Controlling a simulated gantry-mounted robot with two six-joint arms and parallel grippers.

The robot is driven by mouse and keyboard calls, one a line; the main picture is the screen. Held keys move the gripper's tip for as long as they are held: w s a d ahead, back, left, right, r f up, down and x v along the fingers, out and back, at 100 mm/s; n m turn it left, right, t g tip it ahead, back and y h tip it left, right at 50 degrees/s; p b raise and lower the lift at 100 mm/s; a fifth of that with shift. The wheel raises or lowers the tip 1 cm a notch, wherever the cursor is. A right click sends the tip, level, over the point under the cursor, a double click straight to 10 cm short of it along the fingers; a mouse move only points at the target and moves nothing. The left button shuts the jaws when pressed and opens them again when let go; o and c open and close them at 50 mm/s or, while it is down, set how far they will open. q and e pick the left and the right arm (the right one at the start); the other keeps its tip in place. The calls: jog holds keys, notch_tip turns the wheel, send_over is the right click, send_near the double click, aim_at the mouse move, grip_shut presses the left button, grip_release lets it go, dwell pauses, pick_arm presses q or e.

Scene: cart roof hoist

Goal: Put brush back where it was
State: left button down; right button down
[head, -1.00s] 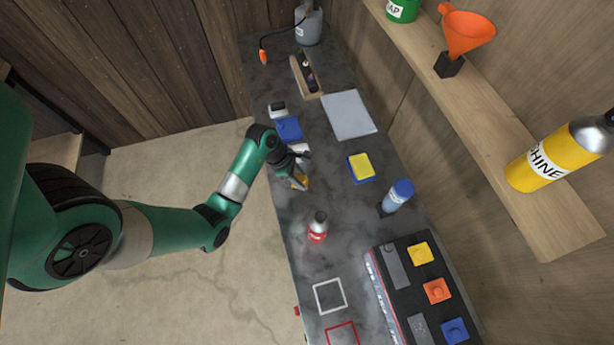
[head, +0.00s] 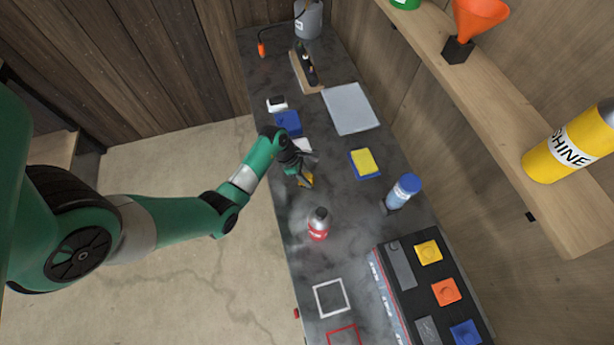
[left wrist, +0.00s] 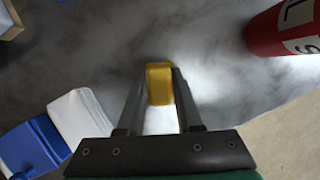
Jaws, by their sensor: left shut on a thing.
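My left gripper (head: 306,182) is low over the grey worktop, its fingers shut on a small yellow piece (head: 304,179). In the left wrist view the yellow piece (left wrist: 160,83) sits between the fingertips (left wrist: 160,100). I cannot tell whether it is part of the brush; no other brush can be made out clearly. Whether the piece touches the worktop is also unclear. My right gripper is not in view.
A blue and white item (head: 288,122) lies just behind the gripper. A red bottle (head: 318,226) stands in front of it. A yellow-blue sponge (head: 365,163), blue-capped bottle (head: 402,191), grey sheet (head: 350,108) and wooden tray (head: 296,68) share the worktop.

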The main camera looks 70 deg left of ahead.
pick_arm(q)
jog(key=c, duration=0.6)
grip_release()
jog(key=p+v, duration=0.4)
jog(key=v, duration=0.8)
jog(key=shift+r+p, duration=0.1)
jog(key=shift+p, duration=0.25)
jog(key=shift+w, duration=0.1)
